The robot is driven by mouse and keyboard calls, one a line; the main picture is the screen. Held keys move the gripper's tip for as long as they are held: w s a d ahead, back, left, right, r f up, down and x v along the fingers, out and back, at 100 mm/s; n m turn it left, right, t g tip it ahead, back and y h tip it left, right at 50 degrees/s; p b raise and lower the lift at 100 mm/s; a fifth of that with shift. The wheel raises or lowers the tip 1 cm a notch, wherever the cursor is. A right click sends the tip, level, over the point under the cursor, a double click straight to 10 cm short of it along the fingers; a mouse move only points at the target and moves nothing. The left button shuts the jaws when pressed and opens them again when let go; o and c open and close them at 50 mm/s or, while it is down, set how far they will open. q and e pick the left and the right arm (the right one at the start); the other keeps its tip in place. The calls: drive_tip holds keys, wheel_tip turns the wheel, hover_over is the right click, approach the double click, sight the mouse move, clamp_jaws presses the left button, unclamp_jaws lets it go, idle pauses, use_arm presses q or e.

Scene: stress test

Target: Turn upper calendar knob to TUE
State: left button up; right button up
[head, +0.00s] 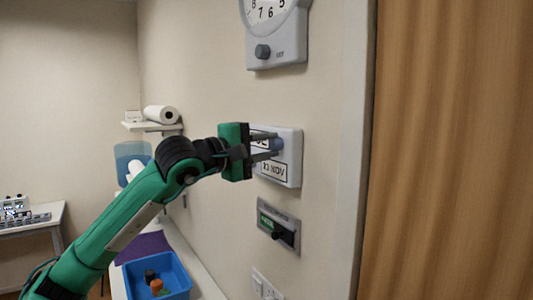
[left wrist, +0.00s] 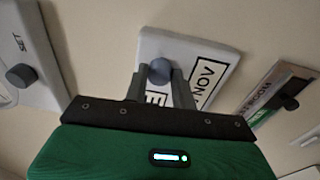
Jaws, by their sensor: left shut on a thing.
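The white calendar box (head: 292,172) hangs on the wall, right of centre in the head view. Its lower window reads "23 NOV". The upper window is mostly hidden behind my left gripper, so its full word cannot be read. In the left wrist view the calendar (left wrist: 212,52) shows "NOV" and part of the upper window with a letter like "E". The blue-grey upper knob (left wrist: 159,70) sits between my fingertips; it also shows in the head view (head: 277,145). My left gripper (head: 272,145) is shut on this knob. My right gripper is not in view.
A clock with a SET knob (head: 262,51) hangs above the calendar. A grey panel with a dark knob (head: 278,234) is below it, and a switch plate (head: 266,287) lower still. A blue bin (head: 178,277) stands on the counter. A wooden surface (head: 450,150) fills the right.

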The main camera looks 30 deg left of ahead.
use_arm(q)
drive_tip(key=shift+f+m, duration=0.1)
drive_tip(key=shift+m, duration=0.5)
drive_tip(key=o, duration=1)
drive_tip(key=shift+b, duration=0.35)
drive_tip(key=shift+s+a+f, duration=0.1)
drive_tip(key=shift+s+a, duration=0.1)
drive_tip(key=shift+s, duration=0.1)
drive_tip(key=b+v, duration=0.8)
drive_tip(key=v, duration=0.5)
